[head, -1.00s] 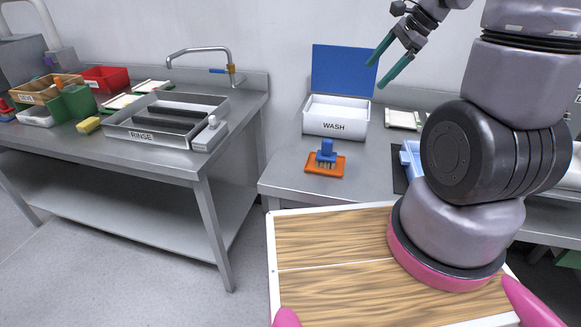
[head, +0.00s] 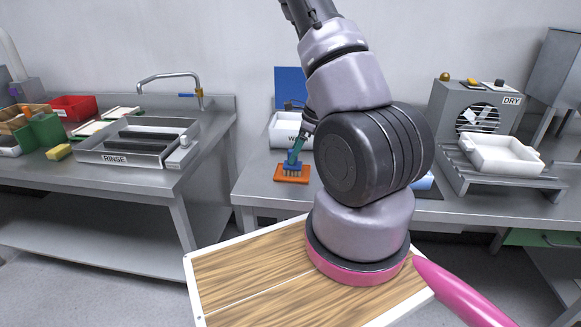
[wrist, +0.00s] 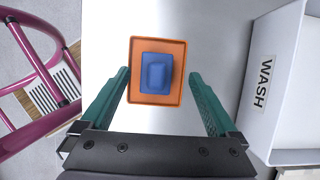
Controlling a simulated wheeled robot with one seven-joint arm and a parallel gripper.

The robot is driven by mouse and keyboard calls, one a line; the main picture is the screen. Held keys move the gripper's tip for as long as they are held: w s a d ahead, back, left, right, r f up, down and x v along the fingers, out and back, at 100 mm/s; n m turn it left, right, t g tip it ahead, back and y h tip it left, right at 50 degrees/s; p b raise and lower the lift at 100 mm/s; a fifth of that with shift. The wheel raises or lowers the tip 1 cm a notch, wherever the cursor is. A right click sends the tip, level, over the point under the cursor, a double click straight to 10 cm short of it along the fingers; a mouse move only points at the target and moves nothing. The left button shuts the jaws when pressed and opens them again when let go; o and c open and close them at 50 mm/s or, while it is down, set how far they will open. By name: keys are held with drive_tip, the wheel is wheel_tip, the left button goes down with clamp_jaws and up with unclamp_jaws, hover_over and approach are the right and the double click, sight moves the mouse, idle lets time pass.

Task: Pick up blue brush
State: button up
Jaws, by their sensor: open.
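The blue brush (head: 292,163) stands upright, bristles down, on a small orange tray (head: 279,179) on the steel table. In the wrist view the brush (wrist: 156,73) shows from above as a blue block near the middle of the orange tray (wrist: 135,96). My gripper (wrist: 159,77) is open, with its green fingers on the left and right of the brush and tray. In the head view my gripper (head: 299,143) is just above the brush, partly hidden by my arm. I cannot tell the exact height gap. Nothing is held.
The white WASH box (head: 281,129) stands close behind the brush, on the right in the wrist view (wrist: 262,120). The DRY unit (head: 468,105) with a white tray (head: 503,153) is farther right. The RINSE basin (head: 125,155) is on the left table. A gap separates the tables.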

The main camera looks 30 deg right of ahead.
drive_tip(key=x, duration=0.4)
drive_tip(key=shift+s+a+f, duration=0.1)
drive_tip(key=shift+s+a, duration=0.05)
drive_tip(key=shift+a, duration=0.05)
drive_tip(key=shift+a+f, duration=0.15)
drive_tip(key=shift+f, duration=0.4)
clamp_jaws()
drive_tip(key=shift+r, duration=0.15)
wheel_tip(320, 180, up, 10)
drive_tip(key=shift+f, duration=0.1)
